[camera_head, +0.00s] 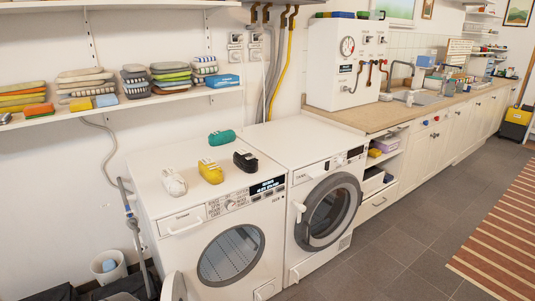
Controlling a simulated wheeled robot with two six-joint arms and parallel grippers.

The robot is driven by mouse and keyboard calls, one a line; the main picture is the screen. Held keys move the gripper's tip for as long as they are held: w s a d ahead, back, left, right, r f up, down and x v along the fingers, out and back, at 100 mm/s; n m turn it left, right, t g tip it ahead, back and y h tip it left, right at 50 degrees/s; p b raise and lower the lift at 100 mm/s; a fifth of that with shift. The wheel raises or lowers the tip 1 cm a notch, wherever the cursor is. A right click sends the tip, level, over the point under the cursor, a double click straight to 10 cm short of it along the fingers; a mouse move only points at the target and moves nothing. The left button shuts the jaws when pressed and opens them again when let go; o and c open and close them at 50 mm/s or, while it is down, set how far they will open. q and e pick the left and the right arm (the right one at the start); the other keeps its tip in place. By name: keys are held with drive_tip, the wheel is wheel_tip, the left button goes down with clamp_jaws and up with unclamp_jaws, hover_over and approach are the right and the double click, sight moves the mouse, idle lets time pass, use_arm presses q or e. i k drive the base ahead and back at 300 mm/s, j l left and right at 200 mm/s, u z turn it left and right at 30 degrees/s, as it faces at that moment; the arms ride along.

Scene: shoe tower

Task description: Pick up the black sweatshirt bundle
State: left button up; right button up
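A small black bundle (245,160) with a pale mark lies on top of the left washing machine (185,204), near its back right corner. I take it for the black sweatshirt bundle, though its details are too small to tell. A yellow bundle (210,171) lies just left of it, and a white bundle (173,182) lies farther left. A teal bundle (222,137) lies behind them, close to the wall. Neither of my grippers shows in the head view.
A second white machine (300,140) stands to the right, its top clear. Right of it runs a wooden counter (380,117) with a white unit (340,60). A wall shelf (130,104) holds folded stacks above. A white bin (108,266) stands lower left.

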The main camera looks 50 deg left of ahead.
sight(245, 160)
drive_tip(key=i+u, duration=0.3)
drive_tip(key=i, duration=0.55)
drive_tip(key=i+l+u, duration=0.25)
drive_tip(key=i, duration=0.6)
drive_tip(key=i+u, duration=0.3)
drive_tip(key=i, duration=0.3)
drive_tip(key=i+l+u, duration=0.1)
drive_tip(key=i+u, duration=0.15)
drive_tip(key=i, duration=0.4)
drive_tip(key=i+l+u, duration=0.3)
drive_tip(key=i, duration=0.3)
drive_tip(key=j, duration=0.1)
